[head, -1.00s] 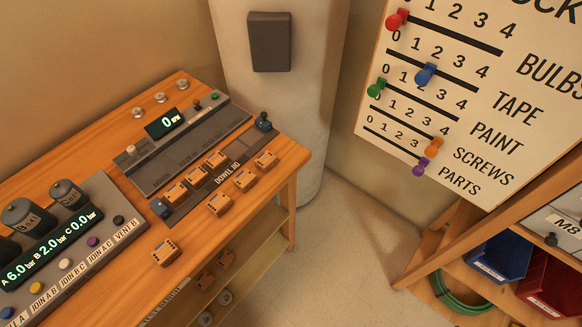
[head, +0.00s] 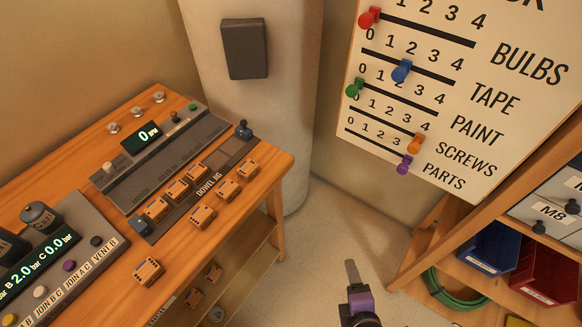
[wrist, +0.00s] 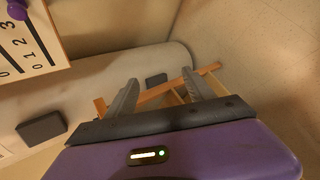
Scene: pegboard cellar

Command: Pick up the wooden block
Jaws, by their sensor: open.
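Several small wooden blocks with dark markings lie on the wooden bench at the left of the head view. One block (head: 148,272) lies alone near the front edge. I cannot tell which one the task means. My gripper (head: 352,272) is right of the bench, above the floor, well apart from the blocks. In the wrist view my gripper (wrist: 158,90) is open, with nothing between its fingers.
The bench (head: 262,178) also carries a control panel (head: 60,255) and a grey console (head: 160,150). A pillar (head: 290,110) stands behind. A rack with blue (head: 490,247) and red bins (head: 545,275) is at right. Floor between is clear.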

